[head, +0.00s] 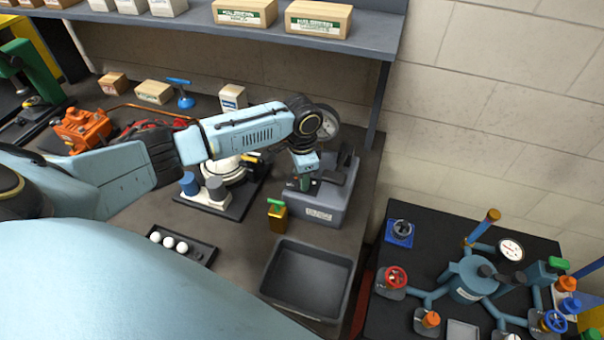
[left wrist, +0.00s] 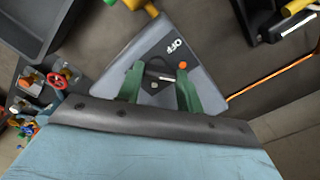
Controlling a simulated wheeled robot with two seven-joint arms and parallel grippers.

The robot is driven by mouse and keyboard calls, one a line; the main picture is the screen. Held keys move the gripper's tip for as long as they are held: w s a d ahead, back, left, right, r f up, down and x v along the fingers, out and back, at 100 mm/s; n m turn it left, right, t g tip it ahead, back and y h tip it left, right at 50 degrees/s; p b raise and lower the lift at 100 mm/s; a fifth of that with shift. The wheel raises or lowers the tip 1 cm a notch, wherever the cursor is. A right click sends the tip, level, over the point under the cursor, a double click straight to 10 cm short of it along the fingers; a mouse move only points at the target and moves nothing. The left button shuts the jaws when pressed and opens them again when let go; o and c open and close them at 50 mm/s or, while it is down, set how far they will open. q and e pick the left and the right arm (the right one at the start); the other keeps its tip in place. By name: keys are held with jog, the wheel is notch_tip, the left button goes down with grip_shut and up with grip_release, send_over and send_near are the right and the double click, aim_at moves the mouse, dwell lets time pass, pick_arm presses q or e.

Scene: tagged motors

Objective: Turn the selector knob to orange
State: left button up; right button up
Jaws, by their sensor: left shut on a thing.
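The selector box (head: 318,208) is a grey sloped unit on the bench, with a label on its front. In the left wrist view its face (left wrist: 205,62) carries the word OFF and an orange dot (left wrist: 183,65). My left gripper (head: 305,184) reaches down onto this box. In the left wrist view, the green fingers of my left gripper (left wrist: 160,88) are shut on the dark selector knob (left wrist: 158,73), one on each side. A pale mark shows on the knob, but its exact pointing is unclear. The orange dot lies beside the right finger. My right gripper is not in view.
An empty grey bin (head: 308,282) and a gold block with a green top (head: 277,216) stand in front of the box. A round gauge (head: 327,122) is behind my left wrist. A valve assembly (head: 470,280) fills the right table. A shelf (head: 300,35) overhangs the bench.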

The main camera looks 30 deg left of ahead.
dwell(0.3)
pick_arm(q)
jog(key=o, duration=1)
notch_tip(320, 180, up, 14)
jog(key=shift+f+b, duration=0.25)
jog(key=shift+b, duration=0.4)
